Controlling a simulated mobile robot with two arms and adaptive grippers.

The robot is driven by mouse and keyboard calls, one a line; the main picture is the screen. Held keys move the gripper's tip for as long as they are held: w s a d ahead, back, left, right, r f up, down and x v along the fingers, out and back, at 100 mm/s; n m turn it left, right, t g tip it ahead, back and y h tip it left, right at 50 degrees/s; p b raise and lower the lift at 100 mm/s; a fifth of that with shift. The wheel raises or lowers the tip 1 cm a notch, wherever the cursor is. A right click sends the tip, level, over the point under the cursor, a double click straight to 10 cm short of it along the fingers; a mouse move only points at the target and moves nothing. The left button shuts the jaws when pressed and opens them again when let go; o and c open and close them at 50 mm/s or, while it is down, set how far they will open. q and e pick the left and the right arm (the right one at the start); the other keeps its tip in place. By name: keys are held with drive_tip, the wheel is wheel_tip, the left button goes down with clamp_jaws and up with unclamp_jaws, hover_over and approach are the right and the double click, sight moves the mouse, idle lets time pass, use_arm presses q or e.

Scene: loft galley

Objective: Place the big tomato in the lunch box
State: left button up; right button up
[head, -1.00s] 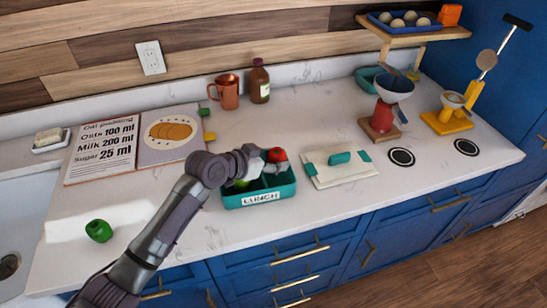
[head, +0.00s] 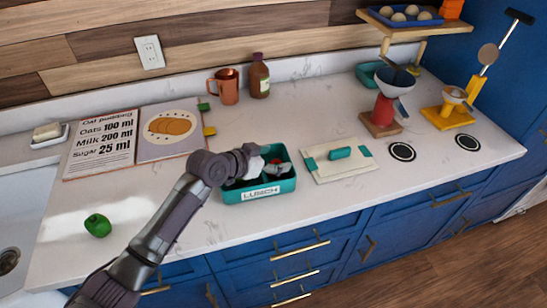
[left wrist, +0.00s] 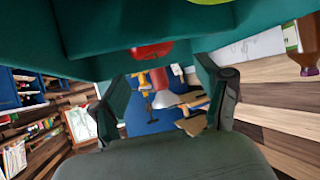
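The teal lunch box (head: 287,186) stands on the counter, its label facing front. My left gripper (head: 268,165) reaches into it from the left. In the left wrist view its fingers (left wrist: 170,90) are spread apart. The big tomato (left wrist: 151,51) shows there as a red patch beyond the fingertips, against the teal wall of the box, apart from both fingers. My right gripper is not in view.
A green pepper (head: 97,225) lies at the front left. The box's lid (head: 340,163) lies right of the box. A recipe book (head: 105,145), copper mug (head: 226,86) and brown bottle (head: 259,76) stand behind. A red-based scale or grinder (head: 381,118) is farther right.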

use_arm(q)
drive_tip(key=shift+r, duration=0.25)
drive_tip(key=shift+r+p, duration=0.45)
drive_tip(key=shift+p, duration=0.05)
drive_tip(key=b+v, duration=0.2)
drive_tip(key=v, duration=1)
drive_tip(key=shift+a+f, duration=0.1)
drive_tip(key=shift+f, duration=0.05)
